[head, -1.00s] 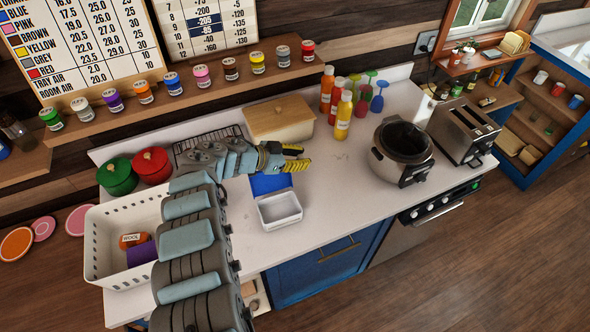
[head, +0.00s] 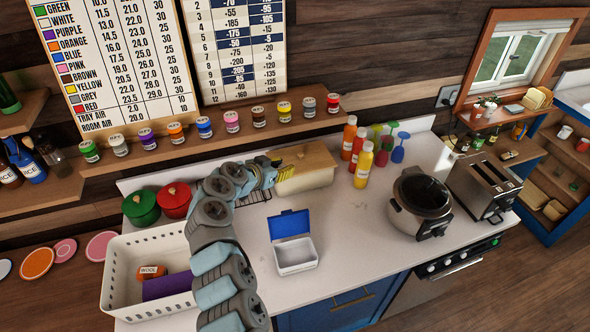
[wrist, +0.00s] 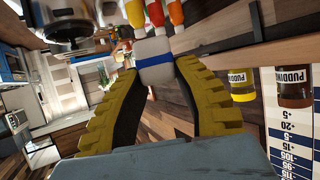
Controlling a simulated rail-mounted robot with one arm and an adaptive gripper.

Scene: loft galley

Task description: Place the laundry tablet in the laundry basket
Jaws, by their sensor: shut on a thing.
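My gripper (head: 287,173) has yellow ribbed fingers and is above the counter, in front of the tan-lidded bin. In the wrist view, my gripper (wrist: 155,75) is shut on the laundry tablet (wrist: 155,50), a pale block with a blue band, held between the fingertips. The tablet cannot be made out in the head view. The laundry basket (head: 117,271), white with holes in its walls, stands at the counter's left end, left of my arm and well apart from my gripper. Inside lie an orange item (head: 152,271) labelled WOOL and a purple item (head: 168,286).
An open box with a blue lid (head: 290,224) stands mid-counter. Green (head: 141,208) and red pots (head: 175,200) are behind the basket. Bottles (head: 363,165), a slow cooker (head: 420,204) and a toaster (head: 485,186) stand right. Jars (head: 204,127) line the shelf above.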

